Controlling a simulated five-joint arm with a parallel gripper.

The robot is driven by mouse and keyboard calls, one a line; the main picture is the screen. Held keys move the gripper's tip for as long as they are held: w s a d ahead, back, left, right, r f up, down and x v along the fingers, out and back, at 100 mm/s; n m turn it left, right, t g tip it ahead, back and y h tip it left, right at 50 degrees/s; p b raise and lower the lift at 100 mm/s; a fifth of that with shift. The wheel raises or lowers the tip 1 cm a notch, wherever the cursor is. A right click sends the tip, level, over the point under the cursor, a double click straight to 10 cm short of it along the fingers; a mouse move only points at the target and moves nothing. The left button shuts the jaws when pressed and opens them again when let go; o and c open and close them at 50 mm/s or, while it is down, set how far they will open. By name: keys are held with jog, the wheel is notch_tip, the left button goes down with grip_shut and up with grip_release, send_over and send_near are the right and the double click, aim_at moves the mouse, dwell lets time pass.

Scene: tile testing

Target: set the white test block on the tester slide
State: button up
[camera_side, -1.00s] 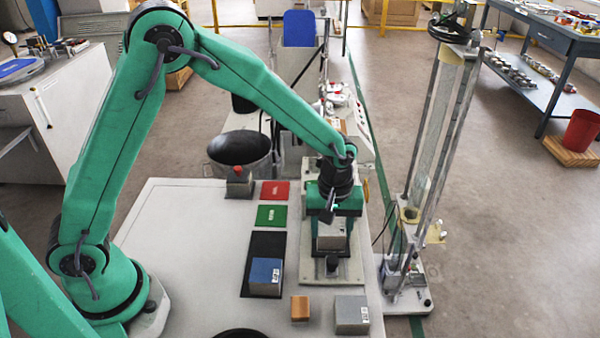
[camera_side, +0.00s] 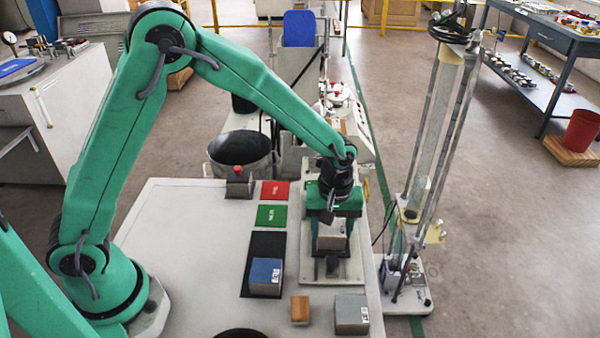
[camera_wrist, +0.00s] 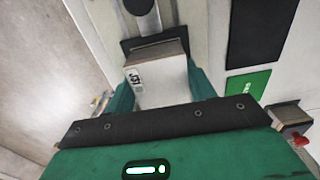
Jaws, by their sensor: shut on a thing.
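The white test block (camera_side: 331,238) is between the fingers of my gripper (camera_side: 333,232), which is shut on it. In the wrist view the white block (camera_wrist: 163,82) shows a dark printed label on its left side, with a green finger on either side of it. The block is over the tester slide (camera_side: 352,270), a pale plate with a dark stop (camera_side: 332,266) near its front end. In the wrist view the dark stop (camera_wrist: 152,42) lies just beyond the block. I cannot tell whether the block touches the slide.
A blue block (camera_side: 265,272) rests on a black mat (camera_side: 268,243), left of the slide. Green (camera_side: 271,216) and red (camera_side: 275,190) pads lie behind it. An orange block (camera_side: 300,309) and a grey block (camera_side: 351,314) stand in front. A red-button box (camera_side: 239,184) is at the back.

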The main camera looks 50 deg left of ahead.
jog(key=shift+f, duration=0.15)
dwell(0.3)
jog(key=o, duration=1.7)
jog(key=shift+r, duration=3)
